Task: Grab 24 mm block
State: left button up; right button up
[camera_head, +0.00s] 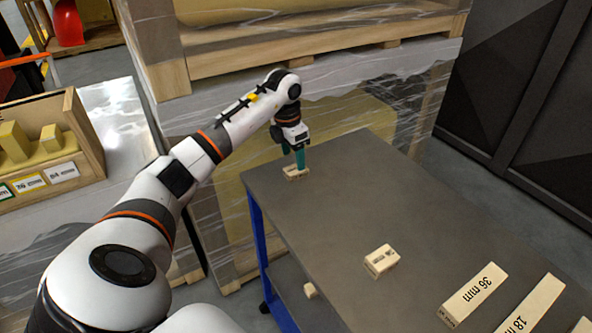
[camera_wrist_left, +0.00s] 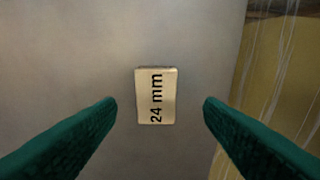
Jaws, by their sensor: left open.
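The 24 mm block (camera_wrist_left: 156,97) is a small pale wooden piece with its size printed in black. In the left wrist view it lies on the grey surface, between my two green fingers in the picture, with clear gaps on both sides. In the head view a small wooden block (camera_head: 296,174) sits near the far left corner of the table, just below my left gripper (camera_head: 300,160). My left gripper is open and empty, pointing down. The fingertips partly cover the block in the head view, so I cannot tell their exact height above it. My right gripper is not in view.
Wrapped crates (camera_head: 320,85) stand behind. A labelled wooden bin (camera_head: 85,125) is at left. The table's middle is clear.

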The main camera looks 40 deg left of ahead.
aim_at(296, 168)
pick_arm(q)
jog(key=shift+w+d+f, duration=0.1)
jog(key=shift+d+f, duration=0.05)
jog(key=shift+f, duration=0.8)
jog(key=shift+w+d+f, duration=0.1)
jog(key=shift+f, duration=0.8)
jog(key=c, duration=1.1)
